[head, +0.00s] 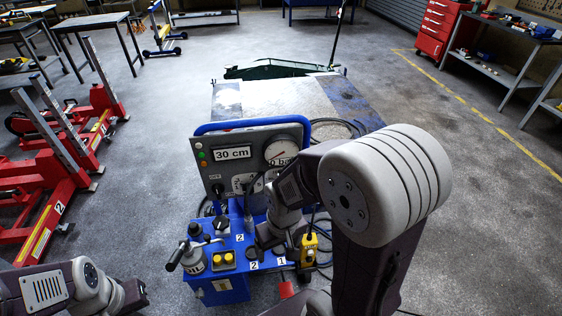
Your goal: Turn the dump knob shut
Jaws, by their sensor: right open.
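A blue hydraulic cart (228,285) stands in front of me with an upright grey panel (205,152). The panel carries a 30 cm display (232,154) and a round gauge (281,150). Black knobs sit on the cart top, one by a label 2 (252,253) and one at the left (195,229). I cannot tell which is the dump knob. My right gripper (267,238) is open, low over the right part of the cart top, close to the knobs; its fingertips are hard to make out, contact unclear. My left gripper (134,293) is at the lower left, away from the cart, its jaws unclear.
A yellow pendant box (309,246) hangs at the cart's right side. A pump handle (184,256) sticks out at the left. A red lift (60,160) stands left; the floor at right is clear.

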